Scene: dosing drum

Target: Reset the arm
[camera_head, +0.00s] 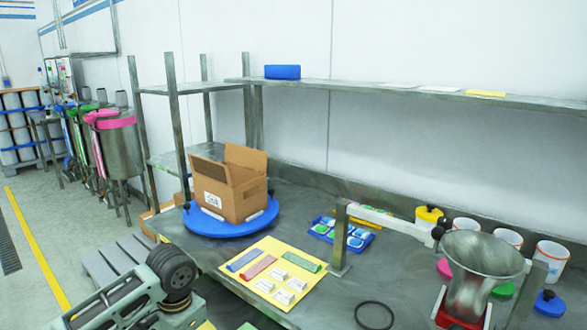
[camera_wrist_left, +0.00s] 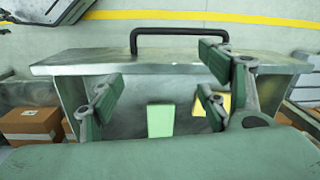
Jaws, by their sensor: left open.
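My left arm (camera_head: 130,298) comes in at the lower left of the head view, bent, beside the near left end of the metal workbench (camera_head: 215,268). Its gripper cannot be made out there. In the left wrist view my left gripper (camera_wrist_left: 158,95) has its green-grey fingers spread apart, with nothing held between them. Beyond the fingers is a grey metal box-like unit (camera_wrist_left: 105,68) with a black bar handle (camera_wrist_left: 180,32) along its far edge. A pale green piece (camera_wrist_left: 160,120) and a yellow piece show between the fingers. My right gripper is in neither view.
The bench holds a cardboard box (camera_head: 236,190) on a blue turntable (camera_head: 212,228), a yellow mat (camera_head: 240,262), a blue tray (camera_head: 357,247), a metal funnel (camera_head: 480,262) and several jars. A pallet (camera_head: 105,262) lies left of the bench. Open floor lies farther left.

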